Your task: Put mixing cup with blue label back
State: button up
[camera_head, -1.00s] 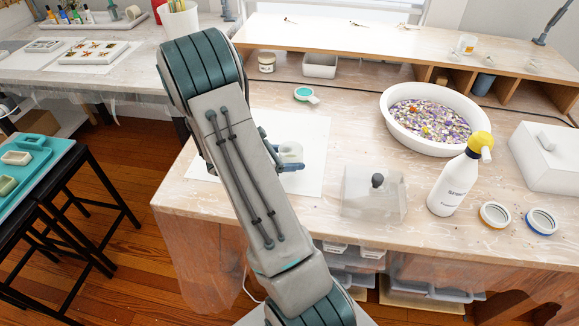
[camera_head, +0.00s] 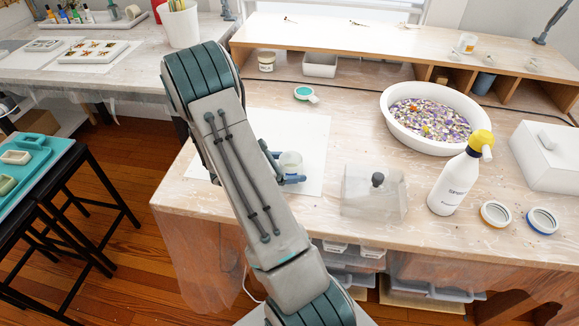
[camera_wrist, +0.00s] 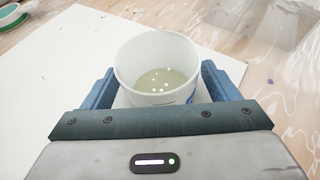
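The mixing cup with blue label (camera_wrist: 157,77) is white and upright in the wrist view, with pale liquid in its bottom. A bit of the blue label (camera_wrist: 190,99) shows low on its right side. My gripper (camera_wrist: 158,85) has one blue finger on each side of the cup and is shut on it. In the head view the cup (camera_head: 290,162) and my gripper (camera_head: 285,175) are just right of my forearm, over the white sheet (camera_head: 305,130). I cannot tell whether the cup's base touches the sheet.
A clear box (camera_head: 373,194) with a dark knob and a white bottle with yellow cap (camera_head: 455,182) stand to the right. Behind are a round teal-topped item (camera_head: 304,93), a large bowl (camera_head: 388,125) and a wooden shelf (camera_head: 400,42). Two round lids (camera_head: 541,221) lie front right.

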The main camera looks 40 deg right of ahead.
jog(key=shift+r, duration=0.1)
jog(key=shift+r, duration=0.2)
jog(key=v, duration=1.1)
jog(key=shift+f, duration=0.15)
jog(key=shift+a+r, duration=0.35)
jog(key=shift+a, duration=0.15)
jog(key=s+a+r+m+t+y, duration=0.5)
jog(key=s+a+r+m+y, duration=0.8)
jog(key=s+a+r+m, duration=0.1)
jog(key=shift+s+a+m, duration=0.6)
jog(key=shift+s+a, duration=0.15)
jog(key=shift+s, duration=0.05)
